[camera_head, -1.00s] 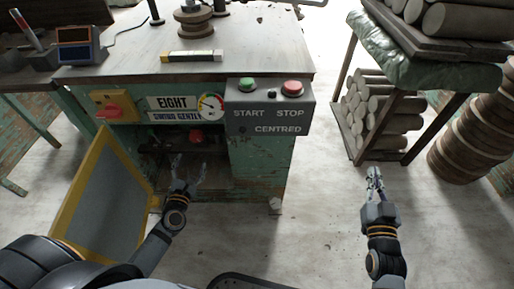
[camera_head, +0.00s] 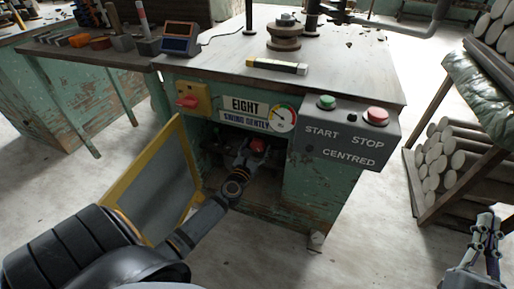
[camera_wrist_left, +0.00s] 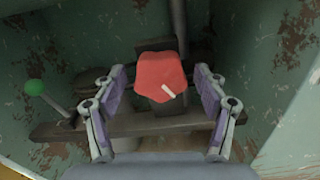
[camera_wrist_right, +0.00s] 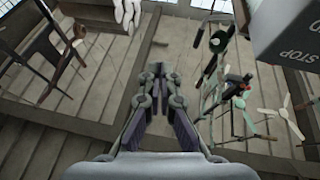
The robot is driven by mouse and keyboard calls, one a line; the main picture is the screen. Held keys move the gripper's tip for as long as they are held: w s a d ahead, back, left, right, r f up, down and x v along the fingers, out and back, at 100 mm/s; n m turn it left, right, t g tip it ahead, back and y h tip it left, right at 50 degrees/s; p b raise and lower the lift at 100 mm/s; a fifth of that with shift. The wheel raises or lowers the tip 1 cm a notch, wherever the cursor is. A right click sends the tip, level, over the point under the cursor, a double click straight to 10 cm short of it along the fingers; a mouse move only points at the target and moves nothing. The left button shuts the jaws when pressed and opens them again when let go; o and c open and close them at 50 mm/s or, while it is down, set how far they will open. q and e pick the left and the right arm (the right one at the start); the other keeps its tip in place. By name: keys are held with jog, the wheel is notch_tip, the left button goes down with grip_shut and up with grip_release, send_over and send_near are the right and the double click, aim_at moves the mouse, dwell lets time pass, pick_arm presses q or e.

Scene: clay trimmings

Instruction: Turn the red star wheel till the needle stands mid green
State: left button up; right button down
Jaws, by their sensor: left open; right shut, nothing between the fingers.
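The red star wheel (camera_head: 258,145) sits inside the open recess of the green bench, below the gauge. In the left wrist view the wheel (camera_wrist_left: 163,76) has a white mark at its lower right. My left gripper (camera_head: 247,151) is open, its fingers (camera_wrist_left: 160,88) on either side of the wheel; I cannot tell whether they touch it. The round gauge (camera_head: 283,118) has a coloured rim and a dark needle; the needle's exact place is too small to tell. My right gripper (camera_head: 487,222) is shut and empty, low at the right, away from the bench.
A yellow-framed door (camera_head: 160,185) stands open left of the recess. A box with green and red buttons (camera_head: 347,133) juts from the bench's right corner. A red switch (camera_head: 188,102) is on the left.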

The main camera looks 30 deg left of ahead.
pick_arm(q)
jog(key=shift+w, duration=0.25)
jog(key=shift+c, duration=0.4)
